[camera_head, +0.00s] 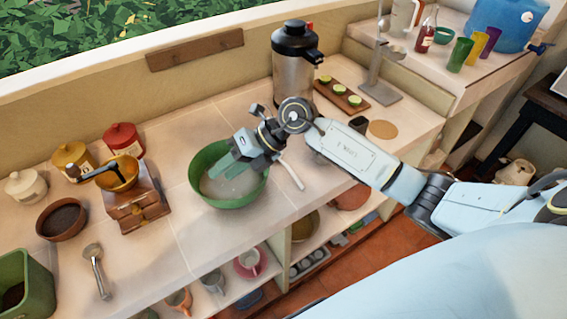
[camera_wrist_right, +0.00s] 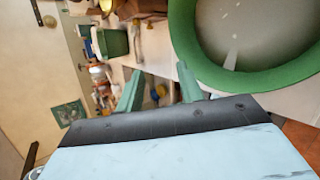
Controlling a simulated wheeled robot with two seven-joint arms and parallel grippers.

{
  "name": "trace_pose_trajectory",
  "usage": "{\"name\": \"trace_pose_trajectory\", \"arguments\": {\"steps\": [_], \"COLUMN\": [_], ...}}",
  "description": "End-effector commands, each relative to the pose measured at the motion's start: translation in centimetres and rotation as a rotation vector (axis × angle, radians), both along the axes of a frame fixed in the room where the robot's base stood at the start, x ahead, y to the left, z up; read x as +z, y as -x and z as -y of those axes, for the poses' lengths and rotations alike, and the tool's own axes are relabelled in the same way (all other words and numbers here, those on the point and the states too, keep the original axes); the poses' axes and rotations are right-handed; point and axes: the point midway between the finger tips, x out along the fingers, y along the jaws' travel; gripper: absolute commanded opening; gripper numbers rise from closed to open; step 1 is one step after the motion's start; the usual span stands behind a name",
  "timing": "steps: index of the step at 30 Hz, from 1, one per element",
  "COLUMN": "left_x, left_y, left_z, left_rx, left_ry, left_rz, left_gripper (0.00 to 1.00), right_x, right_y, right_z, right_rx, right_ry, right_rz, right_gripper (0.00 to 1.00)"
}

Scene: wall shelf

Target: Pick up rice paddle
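A slender white utensil (camera_head: 293,175), which looks like the rice paddle, lies on the counter just right of the green bowl; its upper end is close to my gripper and partly hidden. The green bowl (camera_head: 225,200) has pale contents, and it also shows in the right wrist view (camera_wrist_right: 190,50). My right gripper (camera_head: 228,163) is over the bowl's back part, its green fingers pointing left. In the right wrist view the fingers (camera_wrist_right: 160,92) are apart with nothing between them. The paddle is not visible in that view. My left gripper is not in view.
A wooden coffee grinder (camera_head: 135,205), a brown bowl (camera_head: 62,220) and a metal scoop (camera_head: 96,270) are on the left. A steel dispenser (camera_head: 296,65) and a wooden board with green slices (camera_head: 340,95) stand behind my arm. The counter's front edge drops to shelves with cups.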

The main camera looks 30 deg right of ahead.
Motion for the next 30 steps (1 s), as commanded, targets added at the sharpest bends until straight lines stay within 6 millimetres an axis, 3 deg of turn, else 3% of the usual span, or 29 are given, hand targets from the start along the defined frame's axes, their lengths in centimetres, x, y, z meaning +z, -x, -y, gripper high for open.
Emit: {"name": "trace_pose_trajectory", "arguments": {"steps": [3, 6, 9, 12, 16, 24, 30], "left_x": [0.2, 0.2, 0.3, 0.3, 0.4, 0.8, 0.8], "left_y": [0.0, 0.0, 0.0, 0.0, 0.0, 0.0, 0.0], "left_z": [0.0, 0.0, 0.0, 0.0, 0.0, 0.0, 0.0], "left_rx": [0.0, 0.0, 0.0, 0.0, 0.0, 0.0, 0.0], "left_ry": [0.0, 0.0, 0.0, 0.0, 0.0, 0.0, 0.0], "left_rz": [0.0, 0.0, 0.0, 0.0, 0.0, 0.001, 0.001], "left_gripper": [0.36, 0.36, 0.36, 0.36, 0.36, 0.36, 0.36], "right_x": [-1.8, -2.1, -1.7, -1.2, -1.7, -6.8, -8.9], "right_y": [-0.9, -1.3, -1.3, -1.2, -1.0, -1.0, -1.1], "right_z": [6.0, 10.9, 14.8, 17.1, 18.2, 18.2, 18.2], "right_rx": [0.027, 0.009, -0.023, -0.051, -0.064, -0.062, -0.063], "right_ry": [0.34, 0.574, 0.74, 0.838, 0.884, 0.884, 0.884], "right_rz": [-0.064, -0.134, -0.197, -0.239, -0.266, -0.268, -0.263], "right_gripper": [0.37, 0.37, 0.37, 0.37, 0.37, 0.37, 0.37]}}
